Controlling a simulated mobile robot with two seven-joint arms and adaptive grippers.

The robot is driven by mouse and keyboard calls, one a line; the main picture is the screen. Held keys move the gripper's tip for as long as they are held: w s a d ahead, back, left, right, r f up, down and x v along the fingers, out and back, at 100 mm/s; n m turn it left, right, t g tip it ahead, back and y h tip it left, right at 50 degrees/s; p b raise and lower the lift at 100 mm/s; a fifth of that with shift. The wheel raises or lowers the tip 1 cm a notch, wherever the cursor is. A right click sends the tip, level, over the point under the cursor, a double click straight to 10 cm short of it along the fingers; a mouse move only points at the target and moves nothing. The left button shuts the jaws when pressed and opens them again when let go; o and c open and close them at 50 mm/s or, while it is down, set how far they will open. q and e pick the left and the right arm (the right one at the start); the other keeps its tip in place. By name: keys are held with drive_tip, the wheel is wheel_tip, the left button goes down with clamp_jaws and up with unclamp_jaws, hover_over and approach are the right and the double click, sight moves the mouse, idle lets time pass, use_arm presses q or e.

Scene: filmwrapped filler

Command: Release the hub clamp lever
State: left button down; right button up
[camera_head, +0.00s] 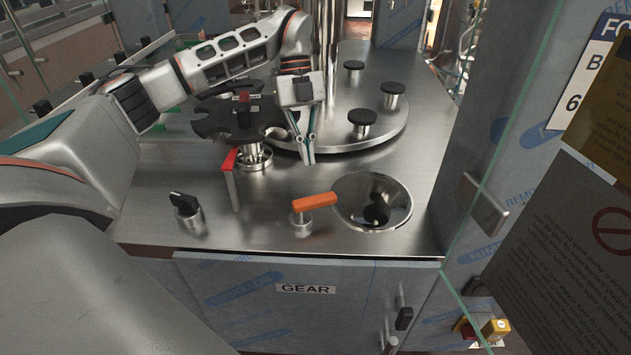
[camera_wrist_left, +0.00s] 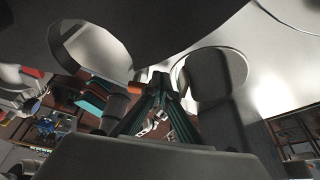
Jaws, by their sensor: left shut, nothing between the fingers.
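A black notched star wheel (camera_head: 222,119) sits on a steel hub (camera_head: 255,156) on the machine deck. A small red-topped black piece (camera_head: 243,108) stands on the wheel's centre. A red-handled lever (camera_head: 229,161) stands just in front of the hub, and an orange-handled lever (camera_head: 314,201) lies nearer the front. I cannot tell which one is the hub clamp lever. My left gripper (camera_head: 308,161) points down to the right of the hub, shut and empty, apart from both levers. Its closed fingers (camera_wrist_left: 161,82) also show in the left wrist view. My right gripper is out of view.
A round steel turntable (camera_head: 385,126) with several black knobs lies behind my gripper. A black switch (camera_head: 183,202) stands at front left and an open funnel (camera_head: 400,193) at front right. A glass panel and a grey post bound the right side.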

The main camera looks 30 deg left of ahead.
sight(315, 202)
use_arm(q)
drive_tip(key=x, duration=0.4)
drive_tip(key=shift+s+d+f, duration=0.1)
drive_tip(key=shift+f, duration=0.25)
drive_tip(key=s+d, duration=0.1)
drive_tip(key=d, duration=0.1)
drive_tip(key=shift+s+d+r+p, duration=0.2)
drive_tip(key=shift+s+d+p, duration=0.1)
drive_tip(key=shift+s+p, duration=0.1)
drive_tip(key=shift+s+d, duration=0.2)
drive_tip(key=shift+d, duration=0.05)
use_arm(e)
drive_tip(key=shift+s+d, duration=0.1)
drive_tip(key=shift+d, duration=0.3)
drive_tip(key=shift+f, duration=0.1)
